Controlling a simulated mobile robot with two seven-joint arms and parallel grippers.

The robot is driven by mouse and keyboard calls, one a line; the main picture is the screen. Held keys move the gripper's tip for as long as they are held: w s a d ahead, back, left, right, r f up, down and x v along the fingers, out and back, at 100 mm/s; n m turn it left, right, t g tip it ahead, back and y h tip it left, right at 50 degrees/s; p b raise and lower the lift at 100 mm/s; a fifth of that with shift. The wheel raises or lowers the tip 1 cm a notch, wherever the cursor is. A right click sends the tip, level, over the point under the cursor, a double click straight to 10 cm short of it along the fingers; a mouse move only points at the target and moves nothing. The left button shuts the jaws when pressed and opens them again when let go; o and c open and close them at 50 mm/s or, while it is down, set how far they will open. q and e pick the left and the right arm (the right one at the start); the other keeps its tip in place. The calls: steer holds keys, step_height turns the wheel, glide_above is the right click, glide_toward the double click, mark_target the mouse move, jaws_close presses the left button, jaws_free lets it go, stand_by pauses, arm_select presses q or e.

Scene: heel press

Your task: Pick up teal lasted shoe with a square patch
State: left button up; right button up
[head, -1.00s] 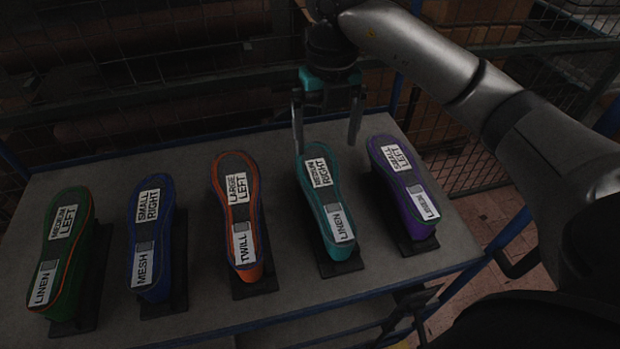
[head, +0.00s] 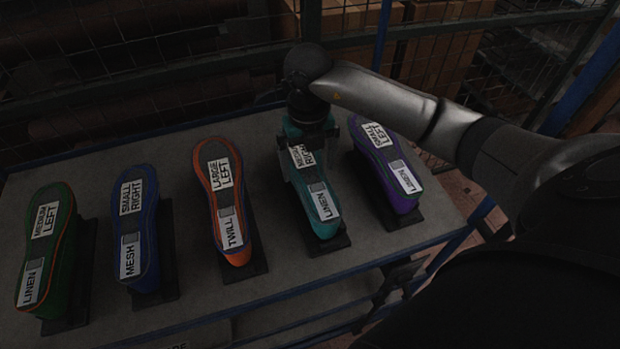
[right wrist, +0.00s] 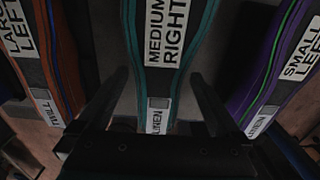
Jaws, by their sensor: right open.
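The teal lasted shoe (head: 322,216) lies sole up on a dark stand, second from the right. Its labels read MEDIUM RIGHT and LINEN, with a small grey square patch (right wrist: 158,103) between them. My right gripper (head: 306,160) is open over the shoe's far half and hides part of its upper label. In the right wrist view the teal shoe (right wrist: 184,62) runs between the two spread fingers of my gripper (right wrist: 157,82). I cannot tell whether either finger touches it. My left gripper is not in view.
The purple shoe (head: 382,170) stands close on the right and the orange shoe (head: 233,200) on the left. Blue (head: 136,205) and green (head: 48,240) shoes stand further left on the grey table (head: 195,290). A wire mesh fence (head: 200,70) is behind.

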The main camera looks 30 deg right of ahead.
steer(key=shift+f, duration=1.4)
steer(key=shift+c, duration=0.4)
jaws_close()
steer(key=shift+r, duration=0.1)
